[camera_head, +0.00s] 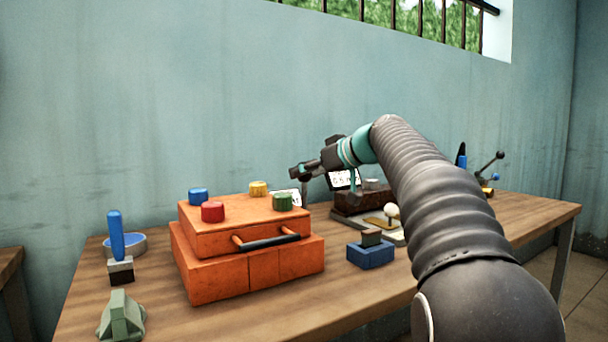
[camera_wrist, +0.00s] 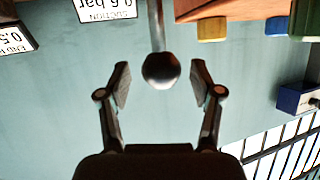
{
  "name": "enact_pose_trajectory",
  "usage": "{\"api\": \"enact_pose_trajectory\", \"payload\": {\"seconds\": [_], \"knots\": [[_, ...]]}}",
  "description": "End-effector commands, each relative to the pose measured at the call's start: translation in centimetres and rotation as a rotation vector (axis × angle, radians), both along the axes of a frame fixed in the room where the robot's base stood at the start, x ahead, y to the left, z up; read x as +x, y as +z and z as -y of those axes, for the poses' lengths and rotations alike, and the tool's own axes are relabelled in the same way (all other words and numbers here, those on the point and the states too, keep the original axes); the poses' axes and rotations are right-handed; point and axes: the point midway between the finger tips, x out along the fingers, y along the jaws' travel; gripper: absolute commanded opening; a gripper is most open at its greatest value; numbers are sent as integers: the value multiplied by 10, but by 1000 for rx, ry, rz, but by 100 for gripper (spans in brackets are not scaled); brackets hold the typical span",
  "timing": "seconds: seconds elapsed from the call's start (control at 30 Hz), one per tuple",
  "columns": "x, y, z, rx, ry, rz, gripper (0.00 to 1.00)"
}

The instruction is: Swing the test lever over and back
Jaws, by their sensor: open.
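My gripper (camera_head: 298,172) is at the end of the arm, above the back of the table and just behind the orange box, pointing left. In the wrist view my gripper (camera_wrist: 160,85) is open, with a finger on each side of a dark ball knob (camera_wrist: 160,70) on a thin grey rod (camera_wrist: 155,25), apparently the lever. Gaps show between the ball and both fingers. In the head view a thin rod (camera_head: 305,192) stands below the gripper, and its top is hidden by the fingers. Another ball-ended lever (camera_head: 498,156) stands at the far right.
The orange box (camera_head: 250,268) has several coloured knobs and a dark handle. A suction display (camera_head: 343,180) stands behind it, also in the wrist view (camera_wrist: 105,8). A blue block (camera_head: 371,254), a blue-handled tool (camera_head: 116,238) and a green block (camera_head: 121,318) are on the table (camera_head: 200,322).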

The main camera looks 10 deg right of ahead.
Motion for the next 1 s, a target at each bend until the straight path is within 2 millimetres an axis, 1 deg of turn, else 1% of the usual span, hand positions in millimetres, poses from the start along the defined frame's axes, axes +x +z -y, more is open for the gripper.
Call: {"api": "enact_pose_trajectory", "payload": {"seconds": [0.03, 0.3, 0.5, 0.7, 1.0], "knots": [[-7, 4, 6, -1, -4, 1, 65], [-48, 25, 35, -1, -5, 2, 65], [-68, 35, 49, -1, -4, 1, 65], [-76, 38, 55, -1, -3, -1, 65], [-76, 39, 54, -1, -2, -1, 65]]}}
